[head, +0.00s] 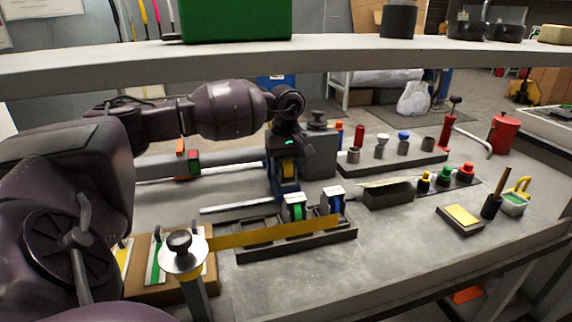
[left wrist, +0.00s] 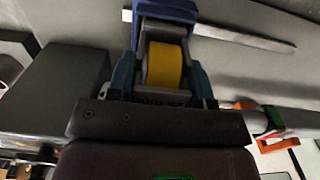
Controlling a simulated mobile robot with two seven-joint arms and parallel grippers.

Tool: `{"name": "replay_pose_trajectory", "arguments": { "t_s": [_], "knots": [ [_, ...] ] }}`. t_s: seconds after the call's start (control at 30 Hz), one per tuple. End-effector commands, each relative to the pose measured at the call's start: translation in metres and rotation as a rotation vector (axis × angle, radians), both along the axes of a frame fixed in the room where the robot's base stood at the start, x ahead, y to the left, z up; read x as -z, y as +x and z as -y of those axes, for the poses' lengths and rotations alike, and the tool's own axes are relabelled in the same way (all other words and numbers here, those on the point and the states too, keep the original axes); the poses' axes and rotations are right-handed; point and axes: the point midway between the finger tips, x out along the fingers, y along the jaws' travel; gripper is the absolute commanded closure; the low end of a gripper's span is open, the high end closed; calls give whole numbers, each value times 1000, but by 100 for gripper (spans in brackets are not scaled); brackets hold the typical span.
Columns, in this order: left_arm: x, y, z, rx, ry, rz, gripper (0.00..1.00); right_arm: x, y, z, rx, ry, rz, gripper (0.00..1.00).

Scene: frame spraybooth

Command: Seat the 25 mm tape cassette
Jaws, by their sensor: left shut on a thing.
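My left gripper (head: 287,178) is shut on a tape cassette with a yellow roll (head: 288,168) and holds it above the bench, behind the rack. In the left wrist view the yellow roll (left wrist: 165,65) sits in a grey frame between the blue fingers (left wrist: 160,85). A long dark rack (head: 297,247) lies on the bench in front of the gripper. A cassette with a green roll (head: 295,209) and one with a blue roll (head: 336,203) stand in it. Its left part looks empty, partly behind a yellow strip (head: 262,234). No size marking is readable. My right gripper is not in view.
A grey block (head: 320,155) stands close right of the gripper. A dark box (head: 388,195) and a holder with cups (head: 392,163) are further right. A knobbed white disc (head: 182,252) stands left of the rack. A shelf (head: 300,57) crosses above the bench.

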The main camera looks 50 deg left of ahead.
Motion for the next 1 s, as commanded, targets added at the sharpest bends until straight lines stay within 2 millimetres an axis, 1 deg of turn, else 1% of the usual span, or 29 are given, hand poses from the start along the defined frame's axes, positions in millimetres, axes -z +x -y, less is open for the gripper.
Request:
{"name": "replay_pose_trajectory", "arguments": {
  "t_s": [0.67, 0.7, 0.87, 0.9, 1.0],
  "knots": [
    [4, 0, 0, 0, 0, -1, 79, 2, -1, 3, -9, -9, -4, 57],
    [4, 0, 0, 0, 0, 0, 50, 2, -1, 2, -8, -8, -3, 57],
    [4, 0, 0, 0, 0, 0, 26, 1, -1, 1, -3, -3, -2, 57],
    [4, 0, 0, 0, 0, 0, 24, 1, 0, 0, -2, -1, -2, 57],
    [4, 0, 0, 0, 0, 0, 24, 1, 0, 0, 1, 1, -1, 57]
  ]
}}
